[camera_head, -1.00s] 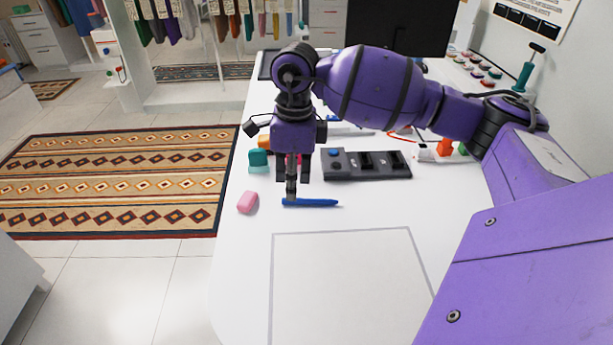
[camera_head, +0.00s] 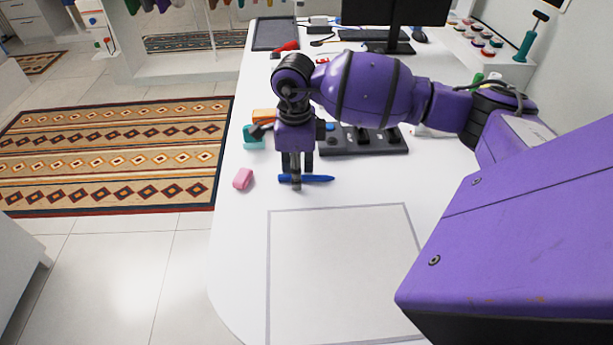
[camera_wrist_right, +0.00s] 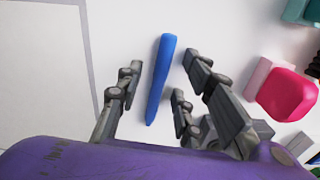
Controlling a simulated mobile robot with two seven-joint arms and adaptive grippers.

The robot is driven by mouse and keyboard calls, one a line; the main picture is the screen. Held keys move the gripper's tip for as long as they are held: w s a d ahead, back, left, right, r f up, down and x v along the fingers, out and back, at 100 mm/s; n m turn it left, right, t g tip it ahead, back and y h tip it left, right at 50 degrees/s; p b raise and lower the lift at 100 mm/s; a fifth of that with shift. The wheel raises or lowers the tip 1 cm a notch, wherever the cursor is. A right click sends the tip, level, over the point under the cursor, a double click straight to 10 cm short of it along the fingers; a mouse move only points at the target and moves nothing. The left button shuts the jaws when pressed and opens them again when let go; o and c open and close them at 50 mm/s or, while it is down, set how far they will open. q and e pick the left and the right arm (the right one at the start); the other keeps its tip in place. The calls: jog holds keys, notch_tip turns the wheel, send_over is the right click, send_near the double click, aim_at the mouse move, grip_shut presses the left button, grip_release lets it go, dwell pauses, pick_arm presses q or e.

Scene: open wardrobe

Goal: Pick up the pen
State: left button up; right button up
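The blue pen (camera_head: 320,178) lies flat on the white desk, and it also shows in the right wrist view (camera_wrist_right: 160,75). My right gripper (camera_head: 297,184) points down over the left part of the pen in the head view. In the right wrist view the gripper's fingers (camera_wrist_right: 162,68) are spread, with the pen between them and visible gaps on both sides. The gripper is open and holds nothing. Its fingers hide part of the pen in the head view. My left gripper is not in view.
A pink block (camera_head: 243,179) lies left of the pen. A dark switch panel (camera_head: 375,142) and a teal object (camera_head: 252,138) stand behind it. A grey-outlined rectangle (camera_head: 345,260) marks clear desk in front. A bright pink-red object (camera_wrist_right: 288,95) is right of the fingers in the wrist view.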

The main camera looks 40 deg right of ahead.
jog(key=shift+c, duration=0.3)
grip_shut()
jog(key=shift+r, duration=0.1)
